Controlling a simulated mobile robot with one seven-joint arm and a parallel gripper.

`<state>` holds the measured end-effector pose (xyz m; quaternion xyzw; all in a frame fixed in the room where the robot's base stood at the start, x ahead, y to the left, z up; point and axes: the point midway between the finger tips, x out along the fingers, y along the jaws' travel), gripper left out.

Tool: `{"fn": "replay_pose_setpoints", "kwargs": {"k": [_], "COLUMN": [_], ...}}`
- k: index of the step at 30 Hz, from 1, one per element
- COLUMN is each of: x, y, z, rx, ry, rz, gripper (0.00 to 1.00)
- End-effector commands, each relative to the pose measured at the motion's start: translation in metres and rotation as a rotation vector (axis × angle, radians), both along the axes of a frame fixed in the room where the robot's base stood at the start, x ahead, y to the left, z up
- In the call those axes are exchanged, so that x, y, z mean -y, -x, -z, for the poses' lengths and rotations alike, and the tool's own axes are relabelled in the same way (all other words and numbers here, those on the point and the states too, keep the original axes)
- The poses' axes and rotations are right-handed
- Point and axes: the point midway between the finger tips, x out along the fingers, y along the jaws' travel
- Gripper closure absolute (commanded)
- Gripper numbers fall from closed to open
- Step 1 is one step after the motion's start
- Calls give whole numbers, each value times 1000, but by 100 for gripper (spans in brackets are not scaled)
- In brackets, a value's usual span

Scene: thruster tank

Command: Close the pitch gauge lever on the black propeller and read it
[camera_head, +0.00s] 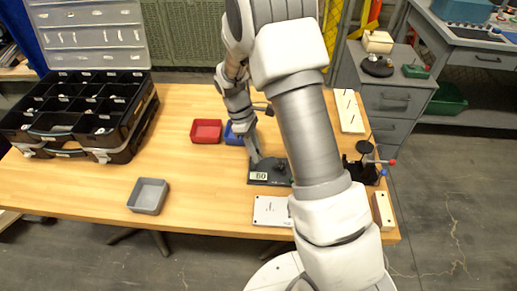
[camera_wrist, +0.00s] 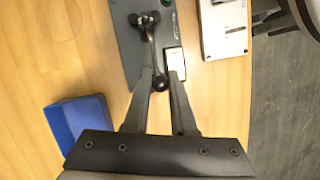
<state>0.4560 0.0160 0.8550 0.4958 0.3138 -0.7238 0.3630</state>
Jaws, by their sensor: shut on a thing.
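The pitch gauge is a dark grey plate (camera_head: 268,181) on the table in the head view, with a small dark propeller (camera_head: 281,166) on it. A white display (camera_head: 258,176) at its front left shows dark digits, too small to read surely. In the wrist view the plate (camera_wrist: 128,45) carries the black propeller (camera_wrist: 143,18) at the top. A dark lever (camera_wrist: 153,50) runs from beside it down to a round black knob (camera_wrist: 160,85). My gripper (camera_wrist: 162,74) is shut on the lever near its knob end. In the head view my gripper (camera_head: 255,157) is partly hidden.
A blue bin (camera_head: 233,137) and a red bin (camera_head: 206,131) stand just behind the gauge. A white board (camera_head: 271,211) lies in front. A black stand with coloured knobs (camera_head: 361,170) is to the right. A grey bin (camera_head: 148,196) stands left, with free table between.

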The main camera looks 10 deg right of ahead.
Motion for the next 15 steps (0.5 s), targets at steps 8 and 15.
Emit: {"fn": "replay_pose_setpoints", "kwargs": {"k": [8,15], "x": [-4,-3], "y": [-1,-1], "z": [0,0], "rx": [-25,-25], "ry": [84,82], "rz": [0,1], "gripper": [100,100]}}
